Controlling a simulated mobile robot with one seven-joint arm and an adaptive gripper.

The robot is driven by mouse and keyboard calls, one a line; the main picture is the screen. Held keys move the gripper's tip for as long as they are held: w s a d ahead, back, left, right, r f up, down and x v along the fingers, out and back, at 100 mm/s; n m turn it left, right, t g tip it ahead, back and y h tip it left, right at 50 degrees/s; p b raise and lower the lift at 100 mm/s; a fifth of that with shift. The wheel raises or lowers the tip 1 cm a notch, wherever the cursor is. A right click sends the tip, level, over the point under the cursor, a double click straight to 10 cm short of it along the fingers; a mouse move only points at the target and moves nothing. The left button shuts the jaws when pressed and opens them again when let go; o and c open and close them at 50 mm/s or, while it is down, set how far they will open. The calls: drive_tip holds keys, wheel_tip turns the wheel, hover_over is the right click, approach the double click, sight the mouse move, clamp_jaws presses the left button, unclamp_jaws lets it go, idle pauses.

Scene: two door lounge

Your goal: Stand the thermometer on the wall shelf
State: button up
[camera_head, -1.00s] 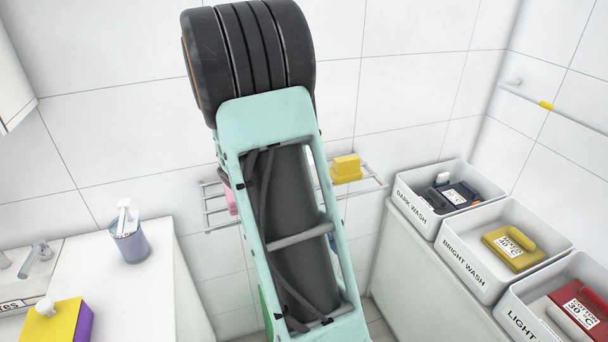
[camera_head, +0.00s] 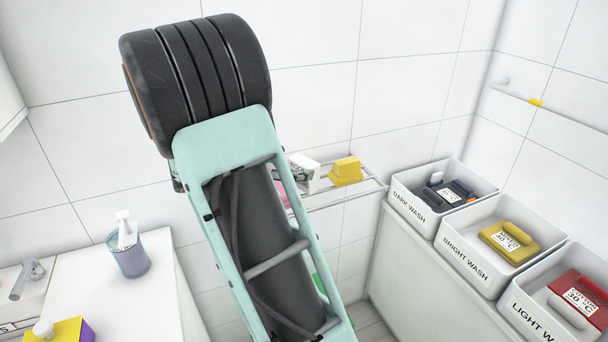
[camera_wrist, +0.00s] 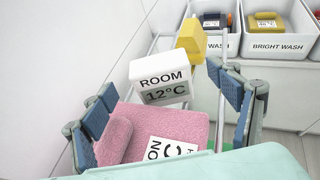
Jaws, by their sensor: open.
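The thermometer is a white block reading "ROOM 12°C" (camera_wrist: 165,80). In the wrist view it stands on the rails of the wall shelf (camera_wrist: 205,92), just beyond a pink item and beside a yellow one. It also shows in the head view (camera_head: 304,172) on the wall shelf (camera_head: 330,199), right of my arm and partly hidden. My gripper (camera_wrist: 165,90) is open, its blue-padded fingers apart on either side of the view. The thermometer appears ahead, between the fingertips, with no contact visible. In the head view my arm hides the gripper.
A pink item with a label (camera_wrist: 155,130) lies close to my fingers. A yellow block (camera_head: 345,171) sits on the shelf right of the thermometer. Labelled wash bins (camera_head: 440,190) stand at right. A cup (camera_head: 129,254) stands on the left counter. A towel rail (camera_head: 560,113) crosses the right wall.

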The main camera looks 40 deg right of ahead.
sight(299, 163)
drive_tip(key=x, duration=0.6)
drive_tip(key=shift+w, duration=0.1)
drive_tip(key=c, duration=1.5)
drive_tip(key=shift+o, duration=0.2)
drive_tip(key=shift+r, duration=0.1)
drive_tip(key=shift+r, duration=0.1)
